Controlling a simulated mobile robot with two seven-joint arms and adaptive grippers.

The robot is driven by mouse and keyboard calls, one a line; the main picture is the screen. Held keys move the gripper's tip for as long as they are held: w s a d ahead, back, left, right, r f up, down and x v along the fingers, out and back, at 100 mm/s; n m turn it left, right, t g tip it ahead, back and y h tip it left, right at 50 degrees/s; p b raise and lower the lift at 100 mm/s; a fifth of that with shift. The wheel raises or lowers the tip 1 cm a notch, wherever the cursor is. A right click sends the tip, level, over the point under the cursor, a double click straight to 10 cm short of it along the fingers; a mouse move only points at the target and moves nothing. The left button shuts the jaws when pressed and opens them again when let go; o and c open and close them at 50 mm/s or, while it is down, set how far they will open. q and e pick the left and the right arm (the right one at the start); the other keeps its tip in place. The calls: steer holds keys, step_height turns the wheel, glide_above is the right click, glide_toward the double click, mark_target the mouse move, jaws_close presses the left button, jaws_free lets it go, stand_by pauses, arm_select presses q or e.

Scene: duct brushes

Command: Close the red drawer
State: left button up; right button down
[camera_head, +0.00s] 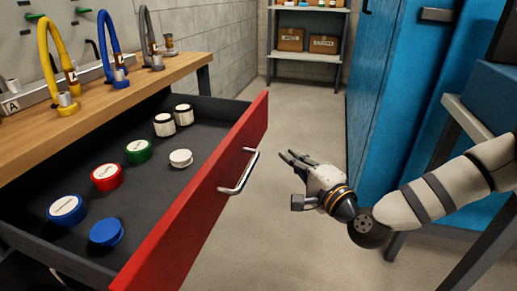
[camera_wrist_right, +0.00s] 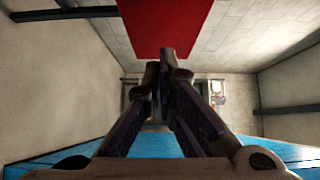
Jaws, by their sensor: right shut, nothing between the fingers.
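The red drawer (camera_head: 205,205) is pulled far out from under the wooden workbench in the head view. Its red front carries a silver bar handle (camera_head: 240,173). My right gripper (camera_head: 289,156) is to the right of the drawer front, beside the handle and apart from it. It is shut with nothing held, its fingers pointing left toward the drawer. In the right wrist view, the red drawer front (camera_wrist_right: 165,22) shows at the top, beyond the shut fingers (camera_wrist_right: 161,60). My left gripper is not in view.
The drawer holds several round tape rolls or tins, such as a red one (camera_head: 107,177) and a blue one (camera_head: 106,232). Hoses stand on the workbench (camera_head: 150,85). A blue cabinet (camera_head: 400,100) is at the right, and a shelf with boxes (camera_head: 308,50) at the back. The floor between is clear.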

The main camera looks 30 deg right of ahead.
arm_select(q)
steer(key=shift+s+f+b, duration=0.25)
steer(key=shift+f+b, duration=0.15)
arm_select(e)
steer(key=shift+w+a, duration=0.35)
steer(key=shift+w, duration=1.05)
steer(key=shift+w+a, duration=0.4)
steer(key=shift+w, duration=0.95)
steer(key=shift+w+a, duration=0.35)
steer(key=shift+w, duration=1.05)
steer(key=shift+w+a, duration=0.1)
